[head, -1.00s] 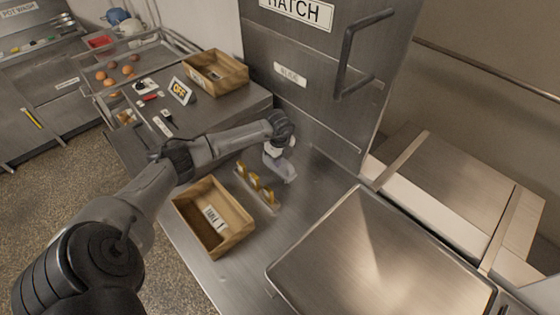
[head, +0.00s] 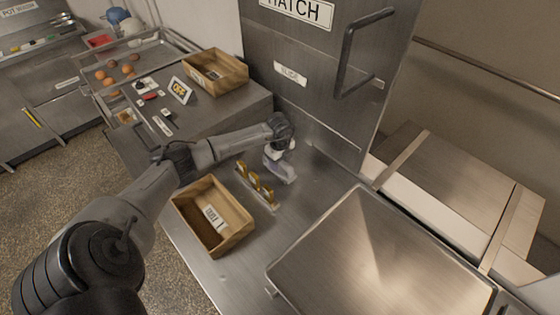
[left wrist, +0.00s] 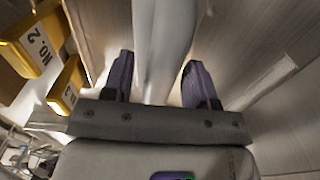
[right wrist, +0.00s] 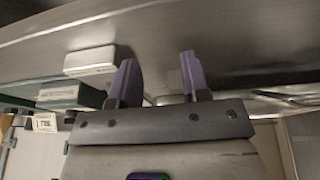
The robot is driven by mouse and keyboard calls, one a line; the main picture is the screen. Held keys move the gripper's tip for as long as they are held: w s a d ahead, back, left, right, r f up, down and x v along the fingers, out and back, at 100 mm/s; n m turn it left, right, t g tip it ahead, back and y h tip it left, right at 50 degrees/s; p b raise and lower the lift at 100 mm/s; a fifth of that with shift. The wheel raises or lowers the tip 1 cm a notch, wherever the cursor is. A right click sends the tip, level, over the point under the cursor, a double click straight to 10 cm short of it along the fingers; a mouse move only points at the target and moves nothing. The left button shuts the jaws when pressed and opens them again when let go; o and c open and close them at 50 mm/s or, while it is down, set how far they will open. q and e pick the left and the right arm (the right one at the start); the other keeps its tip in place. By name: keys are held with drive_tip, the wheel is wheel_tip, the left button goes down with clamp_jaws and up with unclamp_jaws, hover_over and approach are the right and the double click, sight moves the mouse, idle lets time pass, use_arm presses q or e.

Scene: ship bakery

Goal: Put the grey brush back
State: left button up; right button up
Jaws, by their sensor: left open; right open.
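My left gripper (head: 282,172) is low over the steel counter, just beyond a row of yellow holders (head: 256,186). In the left wrist view, its two purple fingers (left wrist: 160,85) are open, with a long pale grey-white shape (left wrist: 165,40) between them. I cannot tell whether this shape is the grey brush, and there is a gap to each finger. Yellow blocks marked NO. 2 (left wrist: 35,45) and another number (left wrist: 66,88) stand to the left there. My right gripper (right wrist: 156,80) is open with nothing between its fingers, and is outside the head view. No brush is clearly identifiable in the head view.
A labelled wooden box (head: 213,216) stands on the counter left of the yellow holders. Another wooden box (head: 215,72) and an OFF sign (head: 181,90) are farther back. The hatch (head: 315,75) rises behind my gripper. A large steel lid (head: 385,260) lies at the right.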

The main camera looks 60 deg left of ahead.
use_arm(q)
drive_tip(key=shift+r, duration=0.2)
use_arm(e)
drive_tip(key=shift+r, duration=0.1)
use_arm(q)
wheel_tip(320, 180, up, 12)
use_arm(e)
drive_tip(key=shift+a+f, duration=0.15)
drive_tip(key=shift+f, duration=0.05)
idle(0.3)
